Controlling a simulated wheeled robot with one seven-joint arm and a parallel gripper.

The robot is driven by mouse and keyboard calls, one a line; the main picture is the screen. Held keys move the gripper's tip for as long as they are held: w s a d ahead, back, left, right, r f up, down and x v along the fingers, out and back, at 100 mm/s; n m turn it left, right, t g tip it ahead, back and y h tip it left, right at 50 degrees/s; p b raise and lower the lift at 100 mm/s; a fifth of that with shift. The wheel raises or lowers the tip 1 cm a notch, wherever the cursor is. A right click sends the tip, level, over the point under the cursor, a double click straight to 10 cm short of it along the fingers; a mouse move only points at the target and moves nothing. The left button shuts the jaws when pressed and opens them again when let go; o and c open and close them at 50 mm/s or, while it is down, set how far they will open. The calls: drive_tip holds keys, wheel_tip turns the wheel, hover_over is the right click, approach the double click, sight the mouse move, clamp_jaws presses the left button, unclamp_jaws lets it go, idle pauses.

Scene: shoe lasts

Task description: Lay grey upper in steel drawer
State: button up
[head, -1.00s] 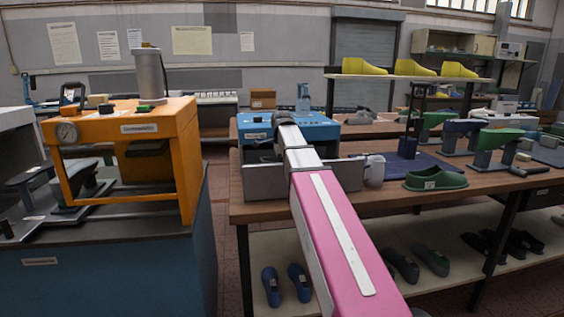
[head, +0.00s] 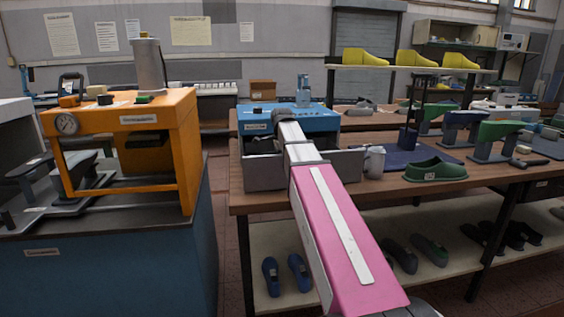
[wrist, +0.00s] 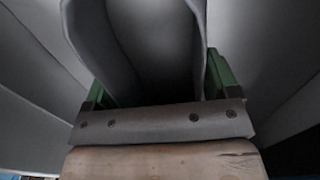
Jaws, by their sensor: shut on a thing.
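The grey upper (wrist: 155,45) fills the middle of the wrist view, its opening dark and facing my camera. My gripper (wrist: 155,78) is shut on it, with a green finger at each side of the upper. The steel drawer (head: 264,174) stands open at the front of the blue cabinet on the bench in the head view. My arm reaches over its front and hides its middle. Pale grey walls surround the upper in the wrist view. A dark shape shows inside the drawer, left of my arm. Whether the upper touches the drawer floor I cannot tell.
A white cup (head: 374,162) stands just right of the drawer. A green shoe (head: 435,169) lies further right on the bench (head: 400,190). The orange press (head: 125,125) is at the left, across a gap. Blue shoes (head: 285,275) sit on the lower shelf.

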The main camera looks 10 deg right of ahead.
drive_tip(key=shift+f, duration=0.1)
idle(0.3)
drive_tip(key=o, duration=0.8)
wheel_tip(320, 180, up, 11)
drive_tip(key=shift+f, duration=0.1)
